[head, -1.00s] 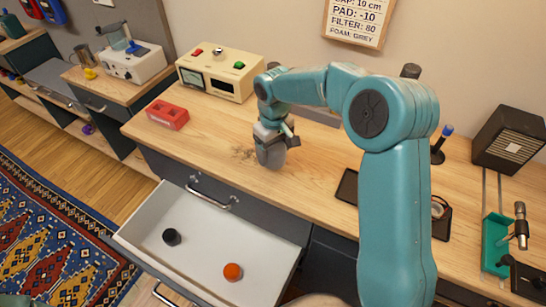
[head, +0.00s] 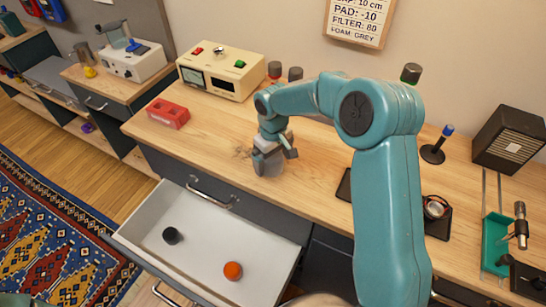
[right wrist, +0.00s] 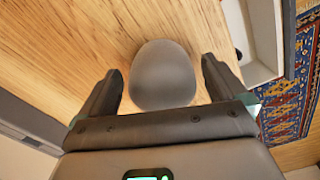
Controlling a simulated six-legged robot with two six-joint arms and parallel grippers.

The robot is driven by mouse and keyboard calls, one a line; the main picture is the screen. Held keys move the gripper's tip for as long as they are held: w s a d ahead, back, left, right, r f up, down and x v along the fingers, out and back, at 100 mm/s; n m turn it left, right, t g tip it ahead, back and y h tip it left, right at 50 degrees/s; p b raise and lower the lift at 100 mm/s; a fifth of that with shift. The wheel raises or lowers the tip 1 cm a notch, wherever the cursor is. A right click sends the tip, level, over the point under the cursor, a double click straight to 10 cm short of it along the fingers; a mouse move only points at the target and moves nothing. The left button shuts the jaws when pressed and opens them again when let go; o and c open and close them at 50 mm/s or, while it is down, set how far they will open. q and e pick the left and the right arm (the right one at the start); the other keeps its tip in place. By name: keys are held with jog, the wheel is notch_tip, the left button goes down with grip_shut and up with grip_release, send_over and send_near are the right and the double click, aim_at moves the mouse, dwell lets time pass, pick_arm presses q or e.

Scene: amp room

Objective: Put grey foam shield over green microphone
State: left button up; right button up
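The grey foam shield (head: 273,168) stands on the wooden counter near its front edge, above the drawer. In the right wrist view the rounded foam (right wrist: 163,75) lies between my two fingers, with a gap on each side. My right gripper (head: 274,160) is open around the shield and partly hides it in the head view; its fingers (right wrist: 162,67) are apart in the wrist view. The green microphone (head: 411,73), with a dark head and green band, shows behind my right arm; its stand is hidden. My left gripper is out of view.
An open white drawer (head: 190,208) below the counter holds a black foam piece (head: 171,236) and an orange one (head: 232,271). A red block (head: 168,114) and a cream device (head: 220,72) stand left. A blue-topped microphone (head: 447,130) stands right, near a speaker (head: 508,140).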

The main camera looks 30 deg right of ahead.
jog(key=shift+w+r, duration=0.15)
jog(key=shift+r, duration=0.05)
jog(key=shift+w+r, duration=0.2)
jog(key=shift+r, duration=0.05)
notch_tip(320, 180, up, 10)
jog(key=shift+r+b, duration=0.1)
jog(key=shift+b, duration=0.55)
jog(key=shift+r, duration=0.3)
jog(key=shift+s+r, duration=0.1)
jog(key=shift+r, duration=0.05)
jog(key=shift+s, duration=0.15)
jog(key=shift+s+a, duration=0.1)
